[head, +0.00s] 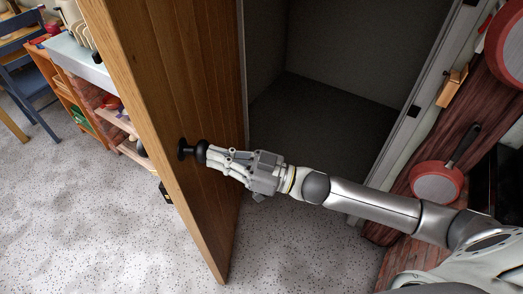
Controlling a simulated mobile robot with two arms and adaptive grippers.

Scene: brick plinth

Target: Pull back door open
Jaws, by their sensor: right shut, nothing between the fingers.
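The wooden door (205,85) stands swung open, with its free edge toward me and the dark doorway (330,90) showing to its right. A round black knob (186,149) sticks out near the door's edge. My right gripper (208,154) reaches in from the right across the doorway. Its fingers are shut with nothing between them, and the tips are at or very close to the knob; I cannot tell if they touch it. My left gripper is not in view.
Red pans (436,183) hang on a dark wooden board at the right, beside the door frame (408,110). Shelves (113,118) with kitchen items and a blue chair (28,85) are at the left. The speckled grey floor (75,220) is clear at lower left.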

